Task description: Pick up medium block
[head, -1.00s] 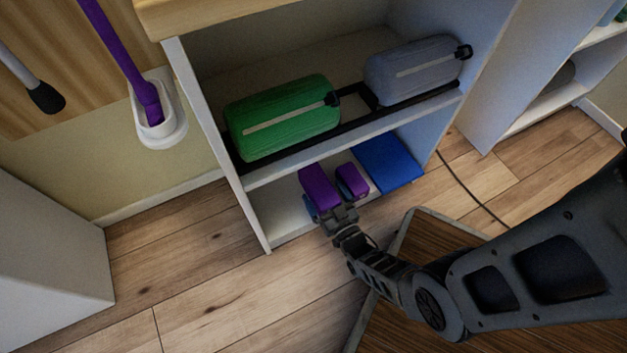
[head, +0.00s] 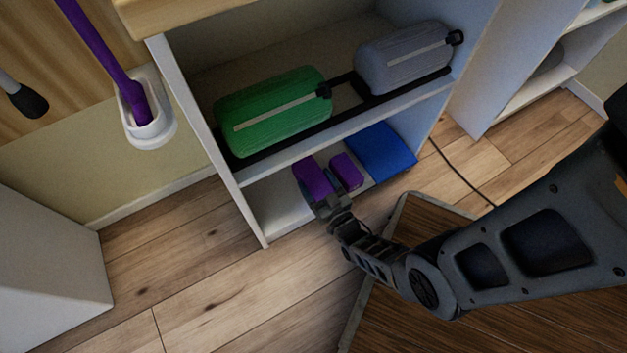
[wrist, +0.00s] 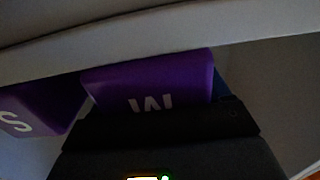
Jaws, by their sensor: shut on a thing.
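The medium block (head: 311,178) is purple and stands on the lowest shelf. In the wrist view its face (wrist: 150,85) shows a white letter M, partly covered by my gripper. My gripper (head: 326,192) is shut on the near part of this block, with fingers along its sides. I cannot tell whether the block is clear of the shelf. A smaller purple block (head: 346,171) stands close beside it on the right; in the wrist view this block (wrist: 38,110) carries a letter S at the left.
A blue flat item (head: 382,152) lies right of the blocks on the lowest shelf (head: 268,208). The middle shelf (head: 340,132) is low above the blocks and holds a green bag (head: 272,110) and a grey bag (head: 405,60). Bare shelf lies to the left.

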